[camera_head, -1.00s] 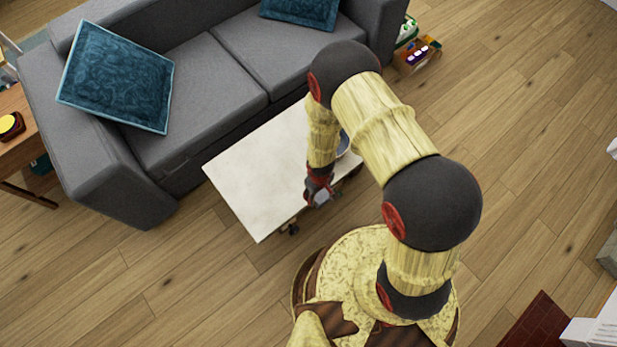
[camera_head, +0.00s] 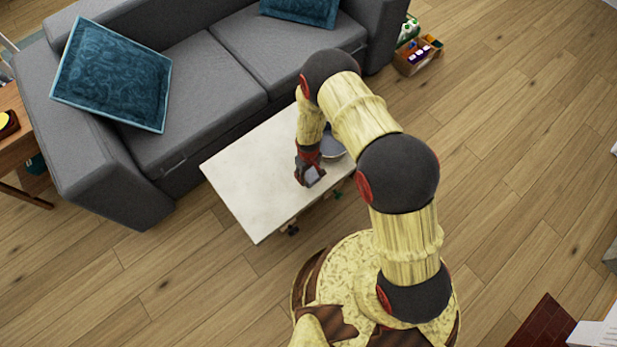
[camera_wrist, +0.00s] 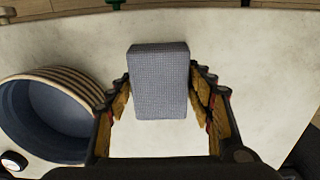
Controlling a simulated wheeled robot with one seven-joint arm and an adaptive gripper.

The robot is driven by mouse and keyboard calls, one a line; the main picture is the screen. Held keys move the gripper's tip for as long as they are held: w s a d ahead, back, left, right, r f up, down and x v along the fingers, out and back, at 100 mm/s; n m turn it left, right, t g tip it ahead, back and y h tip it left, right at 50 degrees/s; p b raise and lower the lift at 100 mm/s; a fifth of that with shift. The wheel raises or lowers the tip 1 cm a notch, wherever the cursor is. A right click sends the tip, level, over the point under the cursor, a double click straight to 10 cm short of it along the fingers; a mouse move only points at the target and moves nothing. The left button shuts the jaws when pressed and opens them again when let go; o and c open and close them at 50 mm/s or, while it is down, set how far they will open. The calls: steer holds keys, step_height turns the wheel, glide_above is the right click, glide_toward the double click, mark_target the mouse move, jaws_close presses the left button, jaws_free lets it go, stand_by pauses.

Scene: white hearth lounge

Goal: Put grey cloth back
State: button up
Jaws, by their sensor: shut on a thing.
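The grey cloth (camera_wrist: 160,82) is a folded, block-like piece with a fine checked weave. In the wrist view my gripper (camera_wrist: 160,95) is shut on it, with a finger pressed against each side. In the head view the gripper (camera_head: 308,178) is over the front right part of the white low table, and the cloth (camera_head: 313,175) shows as a small grey patch at its tip. I cannot tell whether the cloth touches the tabletop.
The white table (camera_head: 250,180) is bare on its left part. A blue bowl with a ribbed outside (camera_wrist: 50,115) stands on it close beside the gripper. A grey sofa (camera_head: 195,90) is behind, and a small toy box (camera_head: 418,55) is on the floor.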

mark_target(308, 177)
steer(key=shift+f+b, duration=0.6)
steer(key=shift+f, duration=0.95)
steer(key=shift+f, duration=0.2)
steer(key=o, duration=1.2)
steer(key=shift+r, duration=0.1)
steer(key=shift+r, duration=0.1)
